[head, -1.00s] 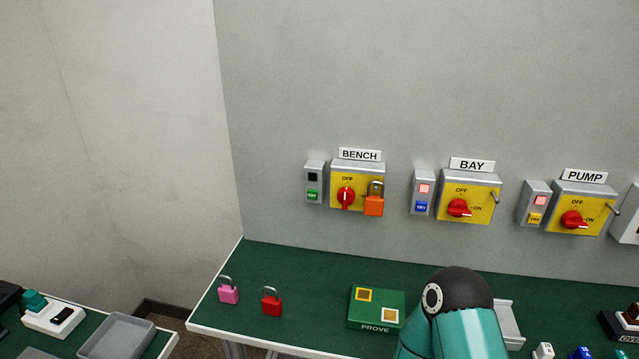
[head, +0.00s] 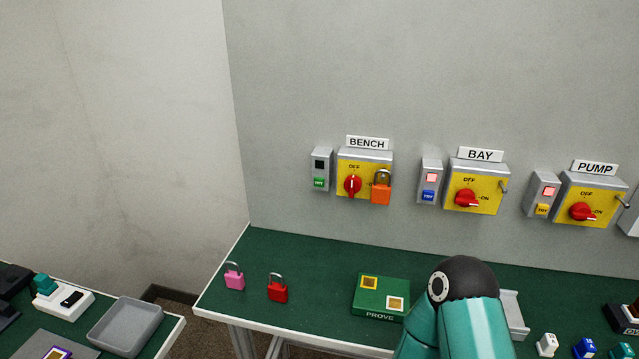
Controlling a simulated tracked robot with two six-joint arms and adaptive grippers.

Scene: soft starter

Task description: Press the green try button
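The green try button (head: 319,183) sits low on a small grey box (head: 320,156) on the wall, left of the BENCH isolator. The dark window above it is unlit. The BENCH isolator (head: 349,167) has a yellow face and a red rotary knob (head: 352,186) whose handle stands vertical. An orange padlock (head: 381,193) hangs at its right side. A teal arm link of mine with a dark joint rises at the bottom, right of centre. Neither gripper shows in the head view, and nothing touches the button.
BAY (head: 476,182) and PUMP (head: 590,198) isolators have lit red windows. The green table holds a pink padlock (head: 235,281), a red padlock (head: 277,292) and a green PROVE box (head: 381,308). A grey tray (head: 125,327) lies on the left table. The wall before BENCH is unobstructed.

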